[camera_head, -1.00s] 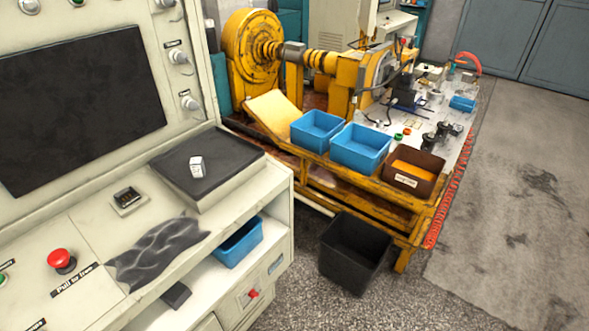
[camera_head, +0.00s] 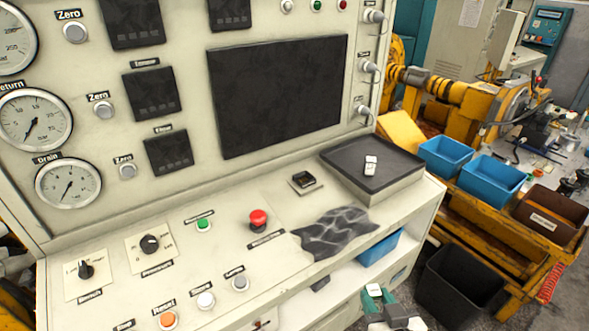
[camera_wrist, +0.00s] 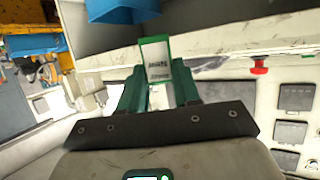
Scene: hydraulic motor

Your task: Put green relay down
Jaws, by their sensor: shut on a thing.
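The green relay (camera_wrist: 156,62), a small block with a white labelled face and green edges, is between the fingertips of my gripper (camera_wrist: 160,92) in the wrist view. My gripper is shut on it. In the head view my gripper (camera_head: 378,300) is low at the bottom right, in front of the cabinet's open shelf, with the relay's pale face (camera_head: 374,290) at its tip. The relay is held clear of the console top. A black-topped raised pad (camera_head: 395,172) on the console's right end carries a small white block (camera_head: 370,165).
A crumpled dark cloth (camera_head: 335,232), a red button (camera_head: 258,219) and several knobs occupy the console top. A blue bin (camera_head: 380,247) sits on the shelf below. A black bin (camera_head: 458,285) stands on the floor at right. Blue bins (camera_head: 492,181) are on the yellow bench.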

